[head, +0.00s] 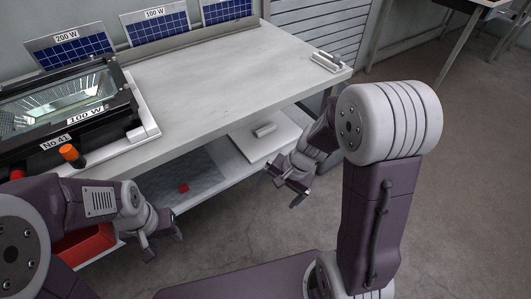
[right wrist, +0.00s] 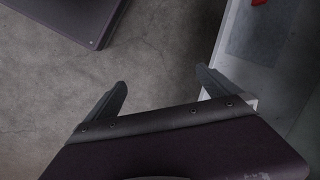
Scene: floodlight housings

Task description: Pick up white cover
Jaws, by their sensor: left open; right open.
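A flat white cover (head: 282,142) with a raised handle lies on the lower shelf under the workbench. My right gripper (head: 287,188) is open and empty, in front of the shelf and lower in the picture than the cover, apart from it. In the right wrist view my right gripper (right wrist: 162,88) shows spread fingers with only floor between them; the cover is not seen there. My left gripper (head: 163,236) is open and empty at the lower left, far from the cover.
The workbench top (head: 215,75) is mostly clear. A floodlight housing (head: 65,100) stands at its left, with an orange-capped item (head: 70,154) beside it. A small white piece (head: 327,62) lies at the right end. A red object (head: 183,187) is on the shelf, a red bin (head: 85,246) below.

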